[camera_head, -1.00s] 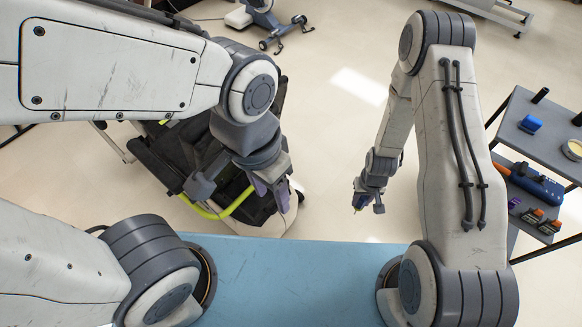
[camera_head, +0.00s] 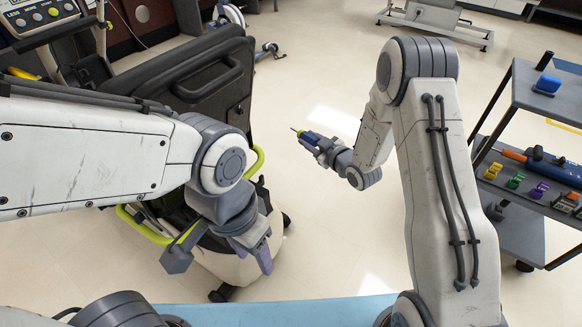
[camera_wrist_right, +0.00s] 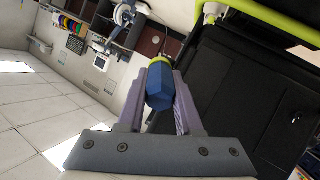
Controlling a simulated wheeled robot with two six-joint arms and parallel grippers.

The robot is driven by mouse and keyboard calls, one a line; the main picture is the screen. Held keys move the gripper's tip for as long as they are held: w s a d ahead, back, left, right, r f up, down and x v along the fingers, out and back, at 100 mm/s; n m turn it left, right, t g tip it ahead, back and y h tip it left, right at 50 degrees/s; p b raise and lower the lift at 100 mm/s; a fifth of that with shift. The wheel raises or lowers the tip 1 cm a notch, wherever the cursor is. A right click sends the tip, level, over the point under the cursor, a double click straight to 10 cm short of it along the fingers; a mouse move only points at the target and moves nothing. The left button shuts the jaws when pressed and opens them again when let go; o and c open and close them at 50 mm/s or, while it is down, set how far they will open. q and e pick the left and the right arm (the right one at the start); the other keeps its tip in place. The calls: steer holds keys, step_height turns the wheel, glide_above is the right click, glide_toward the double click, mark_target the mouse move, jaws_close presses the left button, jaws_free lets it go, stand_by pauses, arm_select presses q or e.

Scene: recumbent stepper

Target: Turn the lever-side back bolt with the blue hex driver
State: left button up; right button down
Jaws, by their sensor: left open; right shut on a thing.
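The blue hex driver (camera_wrist_right: 159,88) has a blue handle and a yellow-green collar; my right gripper (camera_head: 316,142) is shut on it. In the head view the driver's thin dark tip (camera_head: 296,131) points left toward the stepper, with clear air between. The stepper's black seat back (camera_head: 190,85) stands at the left, and the yellow-green lever bar (camera_head: 256,160) shows at its side. My left gripper (camera_head: 222,254) is open and empty over the stepper's lower seat part.
A grey cart (camera_head: 550,95) at the right holds a blue block (camera_head: 547,84), coloured clips (camera_head: 515,180) and a blue-and-orange tool (camera_head: 550,165). The stepper's console (camera_head: 40,14) is at the top left. The floor between stepper and cart is clear.

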arm_select(q)
step_height(320, 180, down, 17)
steer(key=b, duration=1.4)
steer(key=shift+b, duration=0.3)
arm_select(e)
steer(key=a+n+y, duration=0.1)
steer(key=y, duration=0.2)
steer(key=s+a+n+y, duration=0.1)
steer(key=a+n+y, duration=0.1)
steer(key=y, duration=0.1)
steer(key=s+a+n+y, duration=0.1)
steer(key=a+n+y, duration=0.1)
steer(key=y, duration=0.1)
steer(key=shift+s+a+r+g+y, duration=0.2)
steer(key=shift+s+r+g+y, duration=0.05)
steer(key=shift+g+y, duration=0.15)
arm_select(q)
steer(key=shift+r, duration=0.15)
arm_select(e)
steer(key=x, duration=0.6)
arm_select(q)
steer(key=shift+f, duration=0.2)
arm_select(e)
steer(key=shift+w+a+r, duration=0.15)
steer(key=shift+w+a, duration=0.2)
steer(key=shift+a, duration=0.15)
